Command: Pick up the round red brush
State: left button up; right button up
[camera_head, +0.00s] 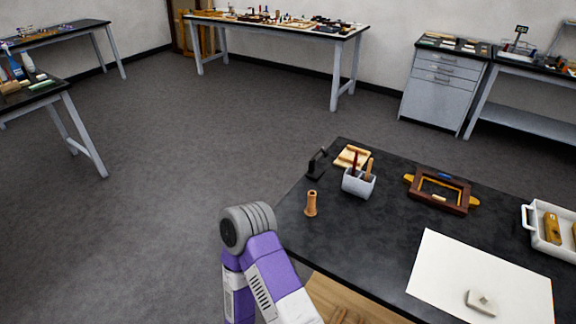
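A small white holder (358,187) stands on the dark table at its far left part. A dark red handle (355,162) and a brown handle (368,168) stick up out of it. The dark red handle may be the round red brush, but its lower end is hidden in the holder and I cannot tell. One of my purple and grey arms shows at the bottom, left of the table, with only a joint and links in view. Neither gripper is in view.
The dark table (318,240) also bears a wooden peg-like piece (310,204), a black tool (317,164), a wooden frame (440,190), a white sheet (440,272) with a grey block (481,303), and a white tray (542,240). Other tables stand along the walls. Grey floor is clear between them.

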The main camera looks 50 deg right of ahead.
aim_at(355, 163)
jog(key=u, duration=0.15)
jog(key=i, duration=1.75)
jog(key=z, duration=2.7)
